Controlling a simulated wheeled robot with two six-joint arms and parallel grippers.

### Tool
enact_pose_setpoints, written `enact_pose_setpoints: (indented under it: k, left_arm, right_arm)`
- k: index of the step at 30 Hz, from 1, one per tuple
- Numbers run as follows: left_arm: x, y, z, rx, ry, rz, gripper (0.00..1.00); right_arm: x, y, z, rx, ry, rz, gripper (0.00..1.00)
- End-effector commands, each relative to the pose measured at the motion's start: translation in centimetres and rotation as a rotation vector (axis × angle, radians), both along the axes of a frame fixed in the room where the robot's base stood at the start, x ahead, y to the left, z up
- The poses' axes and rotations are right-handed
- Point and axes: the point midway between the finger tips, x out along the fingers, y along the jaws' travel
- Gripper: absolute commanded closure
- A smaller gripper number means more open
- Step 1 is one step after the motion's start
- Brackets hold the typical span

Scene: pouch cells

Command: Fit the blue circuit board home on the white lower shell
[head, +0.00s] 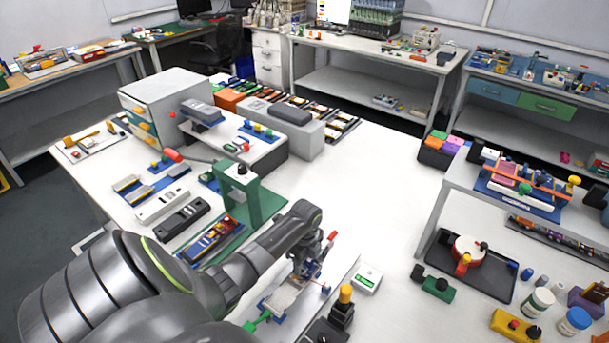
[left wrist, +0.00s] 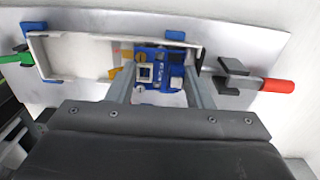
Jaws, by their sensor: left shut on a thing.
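The blue circuit board (left wrist: 158,72) with a square chip shows between the two fingers of my left gripper (left wrist: 159,66) in the left wrist view. The gripper is shut on the board. The white lower shell (left wrist: 76,58) is a long shallow tray lying under and to the left of the board. The board is over the shell's right part; I cannot tell whether it touches the shell floor. In the head view the shell (head: 284,296) lies at the front of the table, partly hidden by my left arm. The right gripper is not in view.
Blue corner blocks (left wrist: 173,36) surround the shell on a pale plate. A red-handled clamp (left wrist: 275,85) stands to its right, a green-handled part (left wrist: 14,58) to its left. A small white scale (head: 367,280) and a yellow-knobbed dark block (head: 342,312) are close by. The table's middle is clear.

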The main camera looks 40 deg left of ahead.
Motion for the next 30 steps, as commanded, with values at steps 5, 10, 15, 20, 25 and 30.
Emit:
enact_pose_setpoints:
  k: [5,10,15,20,25,30]
  left_arm:
    - [0.0,0.0,-0.6,0.000,0.000,0.000,0.79]
    - [0.0,0.0,-0.5,0.000,0.000,0.000,0.34]
    - [-0.1,0.0,-0.5,0.000,0.001,0.000,0.28]
    - [0.0,0.0,-0.4,0.000,0.001,0.000,0.28]
    - [0.1,0.0,1.1,0.000,-0.003,0.000,0.28]
    - [0.3,0.1,4.3,0.002,-0.006,-0.001,0.28]
  right_arm:
    - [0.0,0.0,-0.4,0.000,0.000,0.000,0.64]
    - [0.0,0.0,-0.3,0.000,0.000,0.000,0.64]
    - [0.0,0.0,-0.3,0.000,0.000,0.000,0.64]
    - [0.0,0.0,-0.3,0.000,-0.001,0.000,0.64]
    - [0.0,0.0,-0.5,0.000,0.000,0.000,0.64]
    - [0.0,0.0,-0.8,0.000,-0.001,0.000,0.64]
